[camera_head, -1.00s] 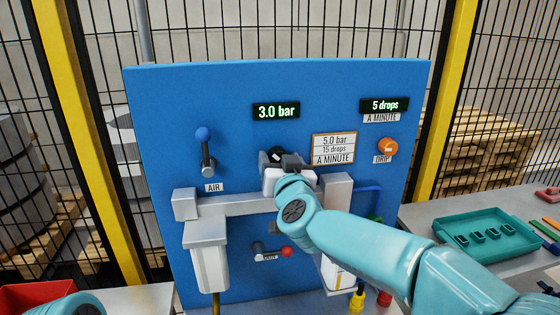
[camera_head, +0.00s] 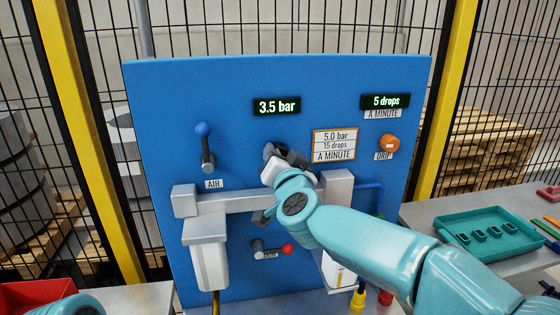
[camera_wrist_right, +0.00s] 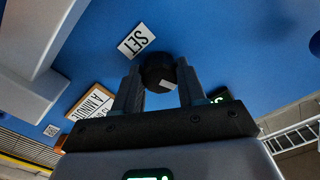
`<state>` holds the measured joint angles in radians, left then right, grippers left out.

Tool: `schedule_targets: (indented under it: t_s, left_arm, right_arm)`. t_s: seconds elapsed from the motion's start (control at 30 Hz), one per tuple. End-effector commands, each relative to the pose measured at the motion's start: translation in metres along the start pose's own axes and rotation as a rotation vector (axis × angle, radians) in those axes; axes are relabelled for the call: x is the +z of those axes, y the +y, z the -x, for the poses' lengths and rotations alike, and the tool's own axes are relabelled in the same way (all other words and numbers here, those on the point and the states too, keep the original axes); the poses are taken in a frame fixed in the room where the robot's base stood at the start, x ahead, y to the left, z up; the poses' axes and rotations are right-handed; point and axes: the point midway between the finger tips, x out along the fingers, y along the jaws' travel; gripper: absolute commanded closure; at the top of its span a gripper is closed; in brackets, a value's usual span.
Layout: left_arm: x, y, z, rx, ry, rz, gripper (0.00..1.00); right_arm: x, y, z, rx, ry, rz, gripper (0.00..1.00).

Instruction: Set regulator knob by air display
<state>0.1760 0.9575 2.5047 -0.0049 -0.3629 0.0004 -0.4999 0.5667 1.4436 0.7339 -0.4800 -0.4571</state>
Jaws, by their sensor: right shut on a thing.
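The air display (camera_head: 277,106) on the blue panel reads 3.5 bar. The card (camera_head: 334,146) to its lower right reads 5.0 bar, 15 drops a minute. My right gripper (camera_head: 280,155) is at the panel below the air display. In the right wrist view its two fingers (camera_wrist_right: 160,88) are shut around the black regulator knob (camera_wrist_right: 157,72), which bears a pale mark. In the head view the gripper hides most of the knob. My left gripper is out of view.
The drops display (camera_head: 385,101) reads 5 drops, above the orange drip knob (camera_head: 389,143). A blue-tipped air lever (camera_head: 205,145) is left of my gripper. A red-tipped lever (camera_head: 275,250) is below. A teal tray (camera_head: 487,232) lies on the right-hand table.

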Motion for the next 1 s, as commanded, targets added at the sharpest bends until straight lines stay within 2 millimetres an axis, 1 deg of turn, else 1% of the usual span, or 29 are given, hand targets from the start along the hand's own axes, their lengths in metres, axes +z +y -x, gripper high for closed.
schedule_targets:
  t_s: [0.03, 0.2, 0.5, 0.73, 1.0]
  left_arm:
    - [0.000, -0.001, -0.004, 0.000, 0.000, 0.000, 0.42]
    - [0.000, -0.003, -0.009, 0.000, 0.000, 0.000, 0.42]
    - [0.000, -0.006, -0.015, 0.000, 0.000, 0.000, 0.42]
    - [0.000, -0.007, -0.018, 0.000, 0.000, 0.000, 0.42]
    - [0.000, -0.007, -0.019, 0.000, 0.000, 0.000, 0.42]
  right_arm:
    - [0.002, 0.001, 0.000, 0.000, 0.000, -0.045, 0.90]
    - [0.002, 0.000, 0.000, -0.001, 0.000, -0.200, 0.90]
    - [0.001, -0.001, 0.000, -0.001, 0.000, -0.417, 0.90]
    - [0.000, -0.002, 0.000, -0.001, 0.000, -0.515, 0.90]
    - [0.000, -0.002, 0.000, -0.001, 0.000, -0.559, 0.90]
